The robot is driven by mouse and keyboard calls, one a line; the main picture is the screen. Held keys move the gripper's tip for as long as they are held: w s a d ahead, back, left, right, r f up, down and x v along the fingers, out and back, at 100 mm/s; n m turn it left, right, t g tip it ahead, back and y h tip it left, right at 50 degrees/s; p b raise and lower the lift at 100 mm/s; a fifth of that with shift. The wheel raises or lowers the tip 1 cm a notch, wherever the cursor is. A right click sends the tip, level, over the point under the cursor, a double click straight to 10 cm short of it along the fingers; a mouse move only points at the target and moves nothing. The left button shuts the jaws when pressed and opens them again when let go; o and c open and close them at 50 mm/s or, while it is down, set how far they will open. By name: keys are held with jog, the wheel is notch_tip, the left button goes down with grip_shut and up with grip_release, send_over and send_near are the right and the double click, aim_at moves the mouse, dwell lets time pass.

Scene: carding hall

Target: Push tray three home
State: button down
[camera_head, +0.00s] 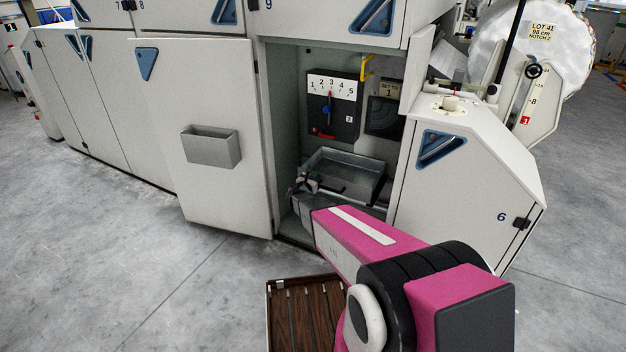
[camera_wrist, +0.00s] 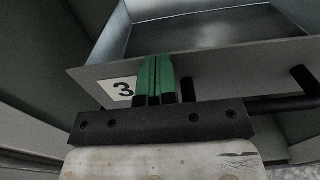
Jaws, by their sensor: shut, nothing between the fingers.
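Tray three (camera_head: 347,172) is a grey open metal tray low inside the open cabinet, below a dial panel. In the wrist view its front face (camera_wrist: 215,68) carries a label "3" (camera_wrist: 122,89), and a dark bar handle (camera_wrist: 285,104) stands off that face. The tray looks empty where I can see into it. My gripper (camera_wrist: 154,62) is shut, its green fingertips together and empty, at the tray's front between the label and the handle's left post. I cannot tell whether the tips touch the face. In the head view my gripper (camera_head: 306,182) is at the tray's front left corner.
The cabinet door (camera_head: 215,110) stands open at left with a grey bin (camera_head: 211,147) on it. A dial panel (camera_head: 333,106) and a yellow hook (camera_head: 366,68) are above the tray. A white machine housing (camera_head: 455,185) bounds the right. Floor at left is clear.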

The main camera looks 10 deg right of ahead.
jog(key=shift+w+d, duration=0.2)
jog(key=shift+w, duration=0.2)
jog(key=shift+s+a, duration=0.1)
jog(key=v, duration=1.4)
jog(key=s+d+r+m+g, duration=0.3)
jog(key=s+d+m+g, duration=0.85)
jog(key=m, duration=0.45)
jog(key=s+a+r+m+g+y, duration=0.1)
jog(key=s+r+m+y, duration=0.1)
jog(key=s+m+y, duration=0.3)
jog(key=s+a+r+m+g+y, duration=0.2)
jog(key=s+r+m+y, duration=0.1)
jog(key=s+m+y, duration=0.2)
jog(key=s+m, duration=0.2)
jog(key=s, duration=0.1)
jog(key=shift+s+m+y, duration=0.25)
jog(key=shift+m+y, duration=0.05)
jog(key=shift+m, duration=0.1)
